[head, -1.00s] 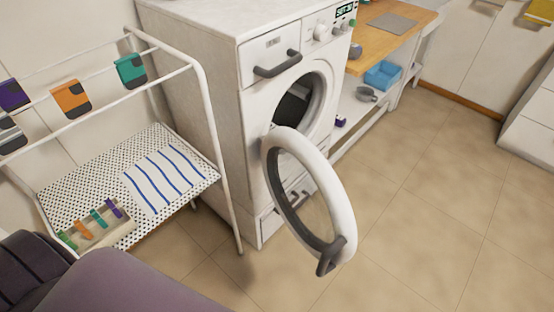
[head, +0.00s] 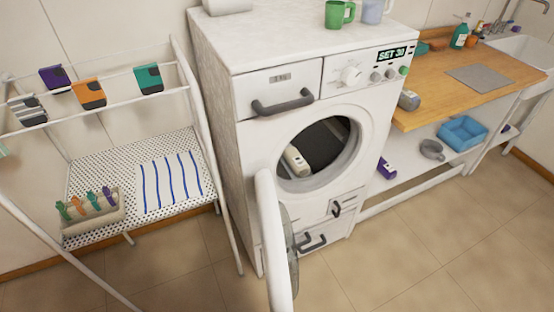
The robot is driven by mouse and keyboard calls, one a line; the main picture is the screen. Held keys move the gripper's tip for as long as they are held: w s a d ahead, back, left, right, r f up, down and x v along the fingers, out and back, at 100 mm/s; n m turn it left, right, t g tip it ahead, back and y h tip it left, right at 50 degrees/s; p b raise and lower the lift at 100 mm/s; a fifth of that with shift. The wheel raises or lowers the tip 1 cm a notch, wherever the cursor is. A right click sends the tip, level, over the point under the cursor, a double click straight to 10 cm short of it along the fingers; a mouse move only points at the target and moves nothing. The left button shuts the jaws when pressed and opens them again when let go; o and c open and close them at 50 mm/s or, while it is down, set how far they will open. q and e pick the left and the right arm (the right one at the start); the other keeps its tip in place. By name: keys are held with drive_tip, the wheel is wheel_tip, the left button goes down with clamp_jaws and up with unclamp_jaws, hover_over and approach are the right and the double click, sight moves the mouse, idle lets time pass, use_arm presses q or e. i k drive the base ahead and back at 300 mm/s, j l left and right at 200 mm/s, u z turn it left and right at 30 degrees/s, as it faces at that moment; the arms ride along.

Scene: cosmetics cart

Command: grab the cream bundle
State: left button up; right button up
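A cream bundle (head: 296,160) lies inside the drum of the white washing machine (head: 222,125), at the lower left of the round opening. It looks rolled, with a small dark mark on it. The machine's round door (head: 270,240) stands open, swung out toward me and seen nearly edge-on. Its edge is close to the lower left of the opening, but the bundle's visible part is not covered. Neither of my grippers is in view.
A white drying rack (head: 222,215) with several hanging cloths stands left of the machine. A wooden counter (head: 430,112) is to the right, with a blue bin (head: 463,133) and purple bottle (head: 387,168) below. Tiled floor (head: 420,240) is free at front right.

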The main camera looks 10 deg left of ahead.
sight(299, 165)
drive_tip(key=u, duration=1.2)
drive_tip(key=l+u, duration=0.75)
drive_tip(key=k+l+u, duration=0.15)
drive_tip(key=l+u, duration=0.2)
drive_tip(key=l, duration=0.15)
drive_tip(key=k+l+u, duration=0.15)
drive_tip(key=l+u, duration=0.25)
drive_tip(key=k+l+u, duration=0.2)
drive_tip(key=l+u, duration=0.15)
